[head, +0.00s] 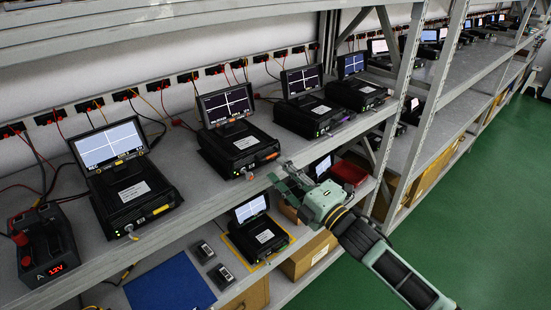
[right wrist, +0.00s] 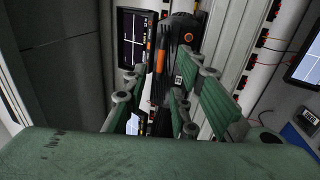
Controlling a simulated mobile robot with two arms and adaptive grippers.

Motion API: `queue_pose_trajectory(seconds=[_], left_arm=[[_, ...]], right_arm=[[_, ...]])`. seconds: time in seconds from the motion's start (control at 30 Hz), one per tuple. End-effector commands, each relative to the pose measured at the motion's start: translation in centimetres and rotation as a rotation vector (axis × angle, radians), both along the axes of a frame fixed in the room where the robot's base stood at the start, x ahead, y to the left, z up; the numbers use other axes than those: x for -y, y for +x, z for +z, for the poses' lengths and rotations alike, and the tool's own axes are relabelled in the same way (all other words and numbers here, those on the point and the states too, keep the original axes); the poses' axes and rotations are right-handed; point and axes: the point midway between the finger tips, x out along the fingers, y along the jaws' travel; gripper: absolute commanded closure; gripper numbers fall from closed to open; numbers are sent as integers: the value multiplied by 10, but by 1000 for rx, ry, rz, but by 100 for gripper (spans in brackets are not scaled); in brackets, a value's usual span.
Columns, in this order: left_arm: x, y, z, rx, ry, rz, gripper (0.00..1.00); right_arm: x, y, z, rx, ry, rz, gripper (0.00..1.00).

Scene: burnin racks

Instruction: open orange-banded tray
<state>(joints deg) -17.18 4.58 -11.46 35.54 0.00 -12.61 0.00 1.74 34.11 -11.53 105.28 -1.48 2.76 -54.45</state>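The orange-banded tray is the front of a black test unit (head: 238,148) on the upper shelf, with an orange band (head: 271,157) at its front right and a lit screen (head: 227,105) above. In the right wrist view the orange band (right wrist: 161,57) lies ahead, between the lines of my fingers. The tray looks shut. My right gripper (head: 282,182) is just in front of and right of this unit, near the shelf edge. Its green fingers (right wrist: 165,95) are apart with nothing clearly held. Contact with the tray cannot be told. My left gripper is not in view.
A yellow-banded unit (head: 130,190) stands left, a purple-banded unit (head: 312,115) right. Below are a small unit (head: 263,238) on a yellow mat, a blue mat (head: 170,287), a red bin (head: 350,172) and cardboard boxes (head: 308,256). A rack post (head: 408,95) stands right. Green floor is clear.

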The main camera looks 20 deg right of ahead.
Motion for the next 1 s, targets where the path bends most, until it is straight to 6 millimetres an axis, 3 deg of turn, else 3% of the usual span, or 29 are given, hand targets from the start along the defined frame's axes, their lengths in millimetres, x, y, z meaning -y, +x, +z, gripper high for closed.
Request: queue_pose_trajectory(seconds=[0.23,0.63,0.9,1.0], left_arm=[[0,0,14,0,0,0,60],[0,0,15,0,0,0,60],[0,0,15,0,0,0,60],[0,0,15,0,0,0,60]], right_arm=[[-11,31,8,-1,2,-1,75],[-14,38,6,-3,1,0,75],[-14,38,6,-3,1,0,98],[-14,38,6,-3,1,0,100]])
